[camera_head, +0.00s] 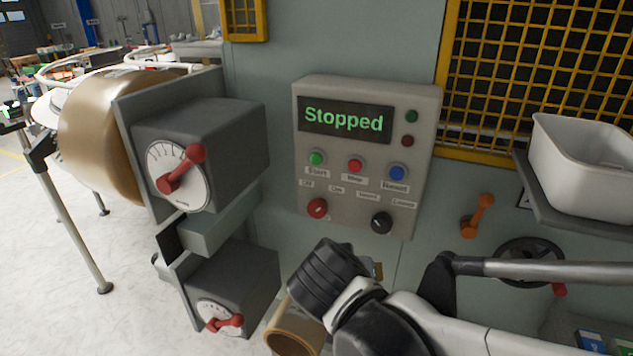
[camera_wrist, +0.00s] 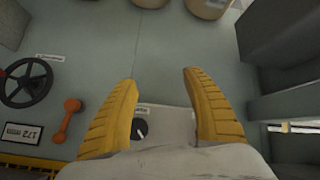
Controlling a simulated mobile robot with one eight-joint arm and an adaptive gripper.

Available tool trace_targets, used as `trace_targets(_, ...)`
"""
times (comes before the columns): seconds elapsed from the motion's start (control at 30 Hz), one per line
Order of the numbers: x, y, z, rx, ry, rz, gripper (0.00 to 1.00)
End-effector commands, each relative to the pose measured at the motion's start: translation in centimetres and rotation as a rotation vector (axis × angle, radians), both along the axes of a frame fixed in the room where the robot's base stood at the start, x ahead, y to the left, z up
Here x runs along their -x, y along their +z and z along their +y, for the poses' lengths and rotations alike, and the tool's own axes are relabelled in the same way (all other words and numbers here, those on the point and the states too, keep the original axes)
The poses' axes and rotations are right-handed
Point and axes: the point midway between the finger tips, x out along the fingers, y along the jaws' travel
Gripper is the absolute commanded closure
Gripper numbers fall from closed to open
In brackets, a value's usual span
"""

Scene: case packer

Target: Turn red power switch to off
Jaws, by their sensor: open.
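The grey control panel (camera_head: 368,95) stands on the machine's wall, and its display reads "Stopped". A red rotary switch (camera_head: 317,208) is at its lower left, below small labels that seem to read "Off" and "On". A black knob (camera_head: 381,222) is to its right. In the wrist view, my gripper (camera_wrist: 160,80) is open and empty, with its two yellow fingers spread in front of the panel's lower part (camera_wrist: 172,122). The black knob (camera_wrist: 139,129) shows between the fingers. The red switch is not visible there. In the head view, my fingers are mostly hidden behind my wrist, below the panel.
Two grey boxes with red dial handles (camera_head: 182,170) (camera_head: 222,322) project at the left. An orange handle (camera_head: 477,216), a black handwheel (camera_head: 530,258) and a white bin (camera_head: 585,165) are at the right. A tan cylinder (camera_head: 290,330) lies below my wrist.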

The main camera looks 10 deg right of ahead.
Motion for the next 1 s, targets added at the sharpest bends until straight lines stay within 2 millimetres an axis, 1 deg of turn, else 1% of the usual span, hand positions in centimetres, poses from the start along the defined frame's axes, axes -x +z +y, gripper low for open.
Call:
trace_targets(0.03,-1.3,3.1,2.2,0.024,-0.014,-0.063,0.42)
trace_targets(0.1,-2.6,5.3,4.3,0.041,-0.050,-0.164,0.42)
trace_targets(0.2,-3.6,7.8,7.2,0.043,-0.082,-0.294,0.42)
trace_targets(0.33,-4.0,9.5,9.4,0.029,-0.101,-0.402,0.42)
trace_targets(0.43,-4.4,9.6,9.7,0.024,-0.110,-0.433,0.42)
trace_targets(0.53,-5.3,9.0,9.2,0.023,-0.114,-0.436,0.42)
trace_targets(0.8,-9.6,6.8,6.9,0.023,-0.115,-0.434,0.42)
trace_targets(1.0,-12.1,5.7,5.6,0.023,-0.112,-0.433,0.42)
